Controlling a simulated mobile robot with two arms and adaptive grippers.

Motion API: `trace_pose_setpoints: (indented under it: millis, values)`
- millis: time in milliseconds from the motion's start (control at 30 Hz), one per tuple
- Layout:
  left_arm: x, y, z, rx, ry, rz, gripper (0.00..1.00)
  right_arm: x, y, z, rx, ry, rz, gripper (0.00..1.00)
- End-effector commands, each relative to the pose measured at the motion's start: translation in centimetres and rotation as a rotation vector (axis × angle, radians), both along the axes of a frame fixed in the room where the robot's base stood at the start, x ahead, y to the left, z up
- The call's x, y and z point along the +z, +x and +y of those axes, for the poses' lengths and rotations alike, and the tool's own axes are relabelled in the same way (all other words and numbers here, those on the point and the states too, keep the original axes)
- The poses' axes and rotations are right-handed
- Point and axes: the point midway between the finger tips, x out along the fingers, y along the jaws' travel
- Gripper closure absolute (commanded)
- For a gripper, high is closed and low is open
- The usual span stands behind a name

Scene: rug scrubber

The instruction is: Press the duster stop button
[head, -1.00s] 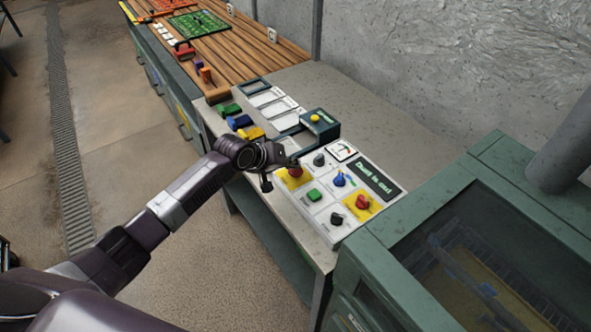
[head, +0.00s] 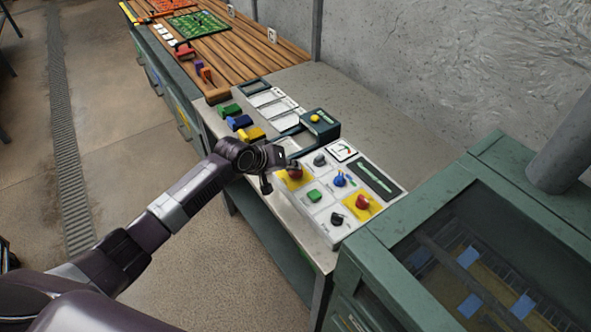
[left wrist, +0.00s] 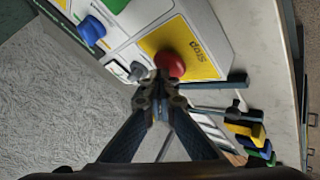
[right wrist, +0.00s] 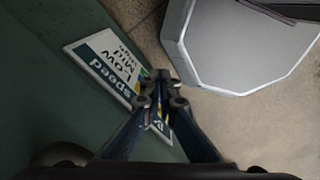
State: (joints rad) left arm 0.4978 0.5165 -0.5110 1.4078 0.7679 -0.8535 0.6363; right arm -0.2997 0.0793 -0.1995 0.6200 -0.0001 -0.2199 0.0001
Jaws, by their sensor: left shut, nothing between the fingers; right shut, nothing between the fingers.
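A white control panel (head: 322,221) lies on the bench. The red stop button (head: 295,173) sits on a yellow plate at its upper left corner; in the left wrist view the red button (left wrist: 170,65) shows with "stop" printed on the yellow plate. My left gripper (head: 283,166) is shut and empty at this button; in the left wrist view its tips (left wrist: 160,82) overlap the button's edge, and I cannot tell whether they touch. My right gripper (right wrist: 160,82) is shut and empty, in front of a green surface with a speed label (right wrist: 110,65).
The panel also holds a green button (head: 314,196), a blue knob (head: 341,181), a second red control (head: 362,202) on yellow, dark knobs and a display (head: 376,176). A green machine with a window (head: 402,243) stands at right. Coloured clamps (head: 240,122) lie at left.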

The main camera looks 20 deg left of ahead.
Motion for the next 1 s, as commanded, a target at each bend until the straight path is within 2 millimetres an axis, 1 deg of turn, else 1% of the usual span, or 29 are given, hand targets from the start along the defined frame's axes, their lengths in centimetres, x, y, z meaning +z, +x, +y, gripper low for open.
trace_pose_setpoints:
  millis: [67,400,767,867,1000]
  values:
    - [0.0,-0.1,0.0,-0.001,0.001,0.004,1.0,0.2,0.0,-0.1,0.0,-0.001,0.0,1.0]
    - [1.8,-0.1,0.0,-0.001,0.001,0.003,1.0,2.1,0.0,-0.1,0.001,-0.001,0.001,1.0]
    - [1.8,-0.1,0.0,0.0,0.001,0.001,1.0,2.1,0.0,-0.1,0.001,-0.001,0.001,1.0]
    - [2.3,0.0,0.0,-0.001,0.0,0.001,1.0,2.6,0.0,-0.1,0.001,-0.001,0.001,1.0]
    - [3.7,0.0,0.0,-0.001,0.0,0.001,1.0,4.0,0.0,-0.1,0.001,-0.001,0.001,1.0]
